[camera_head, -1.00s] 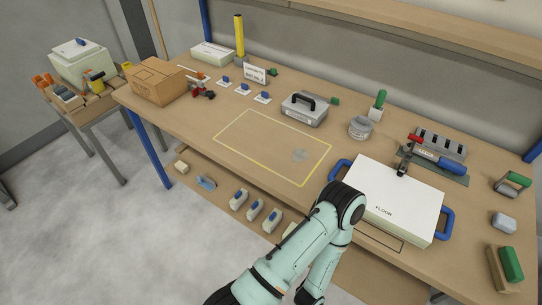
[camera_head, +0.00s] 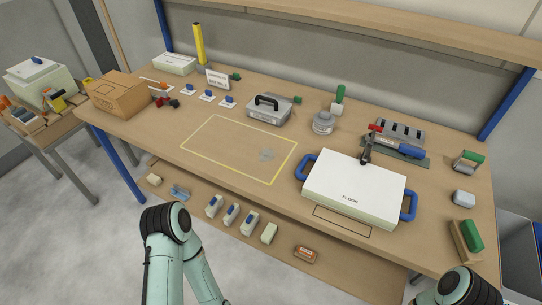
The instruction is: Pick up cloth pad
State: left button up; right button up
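A small pale grey-blue rounded block (camera_head: 463,197) lies on the right part of the workbench, between a green-handled tool and a green-and-wood block. It may be the cloth pad, but I cannot tell its material. A flat blue-grey item (camera_head: 179,192) lies on the low shelf at the left; I cannot tell what it is. A grey smudge (camera_head: 267,155) shows inside the yellow outline on the bench. Parts of my two arms show at the bottom left and bottom right. Neither gripper is in view.
A white panel box with blue handles (camera_head: 354,189) sits on the bench, with a clamp tool (camera_head: 368,146) at its back edge. The green-and-wood block (camera_head: 466,240) is near the right edge. The yellow-outlined area (camera_head: 225,145) is clear apart from the smudge. A shelf hangs above the back.

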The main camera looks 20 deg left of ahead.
aim_at(462, 198)
jog(key=z, duration=1.3)
jog(key=l+u, duration=0.4)
jog(key=k+l+u, duration=0.2)
jog(key=l+u, duration=0.2)
jog(key=l, duration=0.05)
